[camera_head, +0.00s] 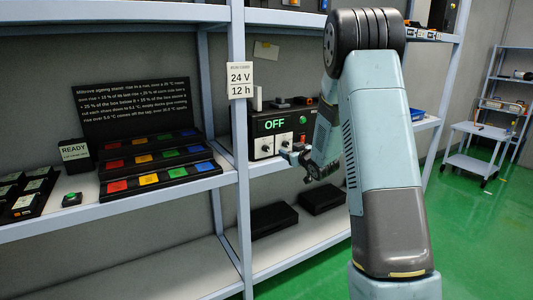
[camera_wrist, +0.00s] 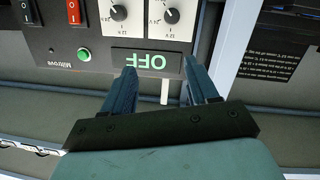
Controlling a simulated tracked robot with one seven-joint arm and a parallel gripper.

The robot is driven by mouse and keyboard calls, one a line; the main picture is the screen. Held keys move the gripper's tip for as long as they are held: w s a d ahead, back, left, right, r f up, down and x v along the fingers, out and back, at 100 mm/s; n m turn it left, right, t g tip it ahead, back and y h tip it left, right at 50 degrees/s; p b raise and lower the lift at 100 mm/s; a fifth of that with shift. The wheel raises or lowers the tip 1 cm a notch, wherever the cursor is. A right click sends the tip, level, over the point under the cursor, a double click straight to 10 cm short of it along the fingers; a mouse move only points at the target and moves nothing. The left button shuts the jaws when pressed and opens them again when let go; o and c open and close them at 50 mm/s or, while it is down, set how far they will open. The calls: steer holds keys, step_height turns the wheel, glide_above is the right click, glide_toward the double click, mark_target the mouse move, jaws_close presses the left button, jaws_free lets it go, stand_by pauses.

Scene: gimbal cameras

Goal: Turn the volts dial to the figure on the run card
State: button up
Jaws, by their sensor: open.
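The run card (camera_head: 240,80) on the shelf upright reads 24 V and 12 h. The dark control box (camera_head: 256,128) on the shelf has a display (camera_head: 275,124) reading OFF. Below it are two dials on white plates, a left one (camera_head: 266,149) and a right one (camera_head: 283,143). The wrist view shows the box upside down, with one dial (camera_wrist: 118,13) and the other dial (camera_wrist: 171,16); their small markings are hard to read. My gripper (camera_wrist: 160,68) is open and empty in front of the box, its fingers either side of the display, apart from both dials.
Trays with coloured squares (camera_head: 160,178), a READY sign (camera_head: 74,151) and a black notice board (camera_head: 133,105) stand on the left shelf. Black boxes (camera_head: 273,220) lie on the lower shelf.

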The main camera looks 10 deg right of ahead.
mark_target(267, 150)
step_height(267, 150, down, 6)
steer(key=w+n+y, duration=0.1)
steer(key=w+y, duration=0.1)
steer(key=shift+t, duration=0.4)
steer(key=x, duration=0.9)
steer(key=a+x, duration=0.1)
steer(key=x, duration=0.3)
steer(key=shift+w+r, duration=0.15)
steer(key=shift+w, duration=0.05)
steer(key=shift+c, duration=0.4)
